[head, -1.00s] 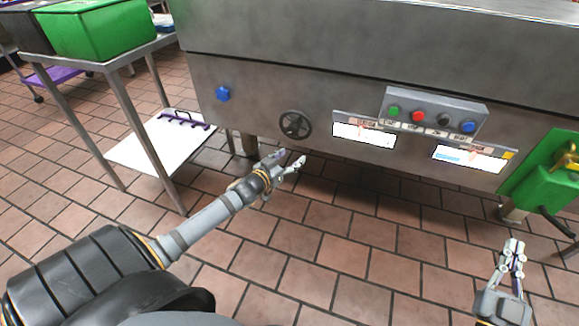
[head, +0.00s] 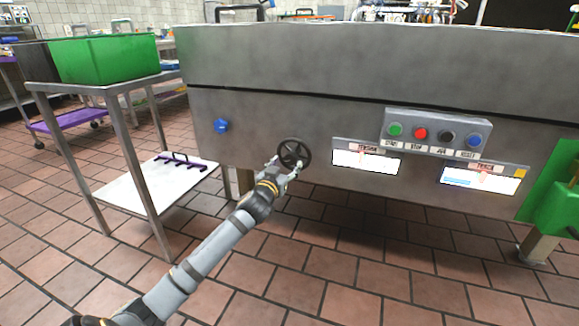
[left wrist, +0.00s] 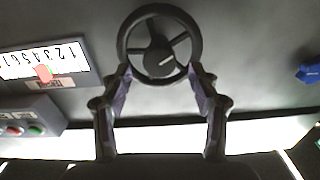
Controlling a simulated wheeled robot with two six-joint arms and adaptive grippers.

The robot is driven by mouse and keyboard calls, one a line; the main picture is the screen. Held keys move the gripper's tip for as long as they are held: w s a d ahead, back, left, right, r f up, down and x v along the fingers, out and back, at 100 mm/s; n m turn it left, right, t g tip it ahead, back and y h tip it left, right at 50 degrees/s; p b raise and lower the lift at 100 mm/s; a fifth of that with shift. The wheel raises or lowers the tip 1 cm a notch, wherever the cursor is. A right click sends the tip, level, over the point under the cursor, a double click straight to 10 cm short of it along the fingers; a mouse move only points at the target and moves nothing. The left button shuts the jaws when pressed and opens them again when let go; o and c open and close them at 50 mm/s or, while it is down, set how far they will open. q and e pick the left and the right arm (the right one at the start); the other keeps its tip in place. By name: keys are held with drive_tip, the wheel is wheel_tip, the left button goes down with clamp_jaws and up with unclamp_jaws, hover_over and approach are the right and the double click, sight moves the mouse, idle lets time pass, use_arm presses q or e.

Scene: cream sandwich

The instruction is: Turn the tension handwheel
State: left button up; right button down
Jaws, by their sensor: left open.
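The tension handwheel (head: 294,153) is a dark spoked wheel on the front of the grey steel machine. It also shows in the left wrist view (left wrist: 159,13), with a round hub and a light mark on it. My left gripper (head: 283,170) is at the wheel's lower edge. In the left wrist view the left gripper (left wrist: 160,82) is open, its two fingers on either side of the rim; whether they touch it I cannot tell. The tension gauge (head: 366,159) is right of the wheel, and its numbered scale with a red pointer shows in the left wrist view (left wrist: 45,62). My right gripper is out of view.
A blue knob (head: 221,126) is left of the wheel. A button box (head: 437,134) with green, red, black and blue buttons and a track gauge (head: 481,181) are to the right. A steel table (head: 100,84) with a green bin (head: 105,60) stands left. The floor in front is clear.

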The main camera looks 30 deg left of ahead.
sight(290, 160)
use_arm(q)
drive_tip(key=shift+b+x, duration=0.35)
drive_tip(key=shift+x, duration=1.3)
drive_tip(key=c, duration=1.2)
drive_tip(key=shift+r+m+p, duration=0.15)
drive_tip(key=shift+m+p, duration=0.25)
drive_tip(key=shift+p, duration=0.35)
drive_tip(key=m+p, duration=0.2)
drive_tip(key=p, duration=0.1)
drive_tip(key=shift+r+p, duration=0.1)
drive_tip(key=shift+p, duration=0.2)
drive_tip(key=shift+d+m+p, duration=0.1)
drive_tip(key=shift+m+p, duration=0.75)
drive_tip(key=shift+m, duration=0.15)
drive_tip(key=shift+f+m+p, duration=0.25)
drive_tip(key=shift+m+p, duration=0.15)
drive_tip(key=shift+m, duration=0.1)
